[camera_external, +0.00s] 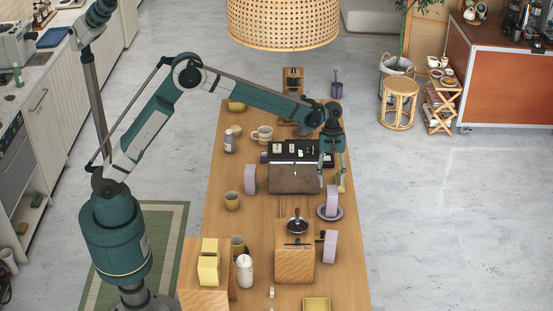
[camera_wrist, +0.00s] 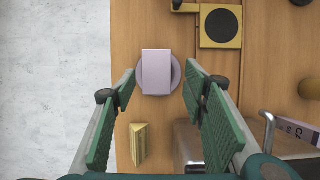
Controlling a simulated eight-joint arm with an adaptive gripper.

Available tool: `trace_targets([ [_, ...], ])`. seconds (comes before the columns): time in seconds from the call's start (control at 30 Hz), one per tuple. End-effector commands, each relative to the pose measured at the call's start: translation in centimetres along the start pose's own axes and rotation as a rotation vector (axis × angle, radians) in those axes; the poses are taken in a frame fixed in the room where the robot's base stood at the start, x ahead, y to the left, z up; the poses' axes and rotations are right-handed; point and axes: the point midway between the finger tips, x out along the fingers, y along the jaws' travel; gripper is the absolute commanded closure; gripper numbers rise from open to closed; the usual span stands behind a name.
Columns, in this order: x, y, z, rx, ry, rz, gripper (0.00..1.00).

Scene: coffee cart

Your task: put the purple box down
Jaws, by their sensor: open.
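A purple box (camera_external: 332,197) stands upright on a purple saucer (camera_external: 322,214) near the right edge of the table. In the wrist view the box (camera_wrist: 156,70) lies over the middle of its round saucer (camera_wrist: 175,72). My gripper (camera_external: 332,180) hangs above the box with its fingers apart. In the wrist view the open green fingers (camera_wrist: 159,88) are left and right of the box with gaps on both sides, and nothing is held. Two similar purple boxes stand apart, one at the left (camera_external: 250,179) and one nearer the front (camera_external: 330,247).
A wooden grinder (camera_external: 294,262) stands in front. A yellow wedge (camera_wrist: 139,145) lies near the saucer. The table's right edge is close, with floor beyond.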

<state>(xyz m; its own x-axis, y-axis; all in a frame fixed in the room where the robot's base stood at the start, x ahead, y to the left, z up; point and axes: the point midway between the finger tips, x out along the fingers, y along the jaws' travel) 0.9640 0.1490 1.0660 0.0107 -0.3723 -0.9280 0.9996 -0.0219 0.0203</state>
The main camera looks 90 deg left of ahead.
Motion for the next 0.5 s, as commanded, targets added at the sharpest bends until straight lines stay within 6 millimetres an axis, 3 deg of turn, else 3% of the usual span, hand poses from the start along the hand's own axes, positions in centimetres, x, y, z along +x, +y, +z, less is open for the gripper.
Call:
trace_targets([
  [0.5, -6.2, -5.4, 6.5, 0.212, 0.080, 0.060, 0.56],
])
